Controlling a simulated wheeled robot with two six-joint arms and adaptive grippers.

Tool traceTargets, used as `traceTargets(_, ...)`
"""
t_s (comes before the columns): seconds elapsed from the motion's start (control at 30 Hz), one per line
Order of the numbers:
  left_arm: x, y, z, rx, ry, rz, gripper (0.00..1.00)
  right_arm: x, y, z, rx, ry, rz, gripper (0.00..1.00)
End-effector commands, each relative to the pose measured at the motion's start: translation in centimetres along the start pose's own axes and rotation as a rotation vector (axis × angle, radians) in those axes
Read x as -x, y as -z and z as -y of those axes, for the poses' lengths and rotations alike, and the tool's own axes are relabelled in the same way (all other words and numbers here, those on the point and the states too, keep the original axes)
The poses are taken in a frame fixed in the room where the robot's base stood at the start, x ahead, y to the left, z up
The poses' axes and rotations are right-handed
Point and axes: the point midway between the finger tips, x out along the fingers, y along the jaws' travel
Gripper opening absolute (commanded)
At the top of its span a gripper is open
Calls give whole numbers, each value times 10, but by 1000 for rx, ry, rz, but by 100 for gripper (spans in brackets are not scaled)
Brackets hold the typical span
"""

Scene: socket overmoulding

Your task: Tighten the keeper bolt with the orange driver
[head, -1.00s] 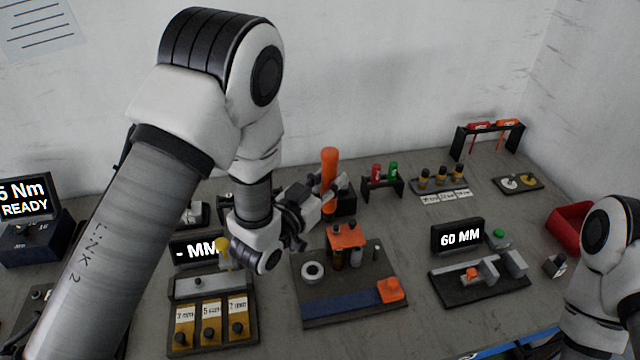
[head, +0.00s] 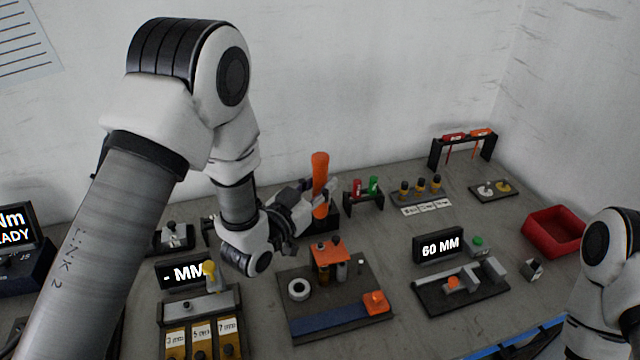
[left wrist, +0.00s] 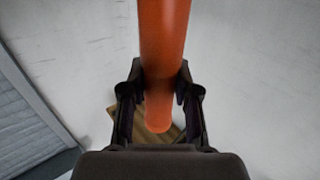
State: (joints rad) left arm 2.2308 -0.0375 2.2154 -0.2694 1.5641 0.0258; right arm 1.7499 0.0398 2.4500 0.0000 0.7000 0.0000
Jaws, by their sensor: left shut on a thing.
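The orange driver (head: 320,172) stands roughly upright in the jaws of my left gripper (head: 318,196), near the back middle of the bench. In the left wrist view the orange driver (left wrist: 164,45) runs between the two fingers of the left gripper (left wrist: 160,112), which is shut on it. Its lower end is hidden in the head view; a black block (head: 334,219) is close by it, and I cannot tell whether they touch. The fixture (head: 300,320) has an orange bracket (head: 329,256) with small dark bolt heads on top. I cannot tell which is the keeper bolt. My right gripper is out of view.
A red-and-green tool stand (head: 363,202) is just right of the driver. A "- MM" display (head: 185,273) is left of the fixture, a "60 MM" gauge (head: 438,246) right. A red bin (head: 553,235) is at far right. Bare bench separates the fixture and gauge.

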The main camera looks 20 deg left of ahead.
Motion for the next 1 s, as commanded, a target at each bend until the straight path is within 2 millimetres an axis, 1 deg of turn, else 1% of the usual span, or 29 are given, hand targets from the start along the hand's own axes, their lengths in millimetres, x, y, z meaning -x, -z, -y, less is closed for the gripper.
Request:
traceTargets(0.03,0,-9,0,0,0,-2,0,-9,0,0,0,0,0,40)
traceTargets(0.5,0,-52,0,0,0,-3,0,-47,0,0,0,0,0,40)
traceTargets(0.67,0,-58,0,0,0,-3,0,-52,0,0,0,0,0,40)
traceTargets(1.0,0,-58,0,0,0,-3,0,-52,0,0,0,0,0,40)
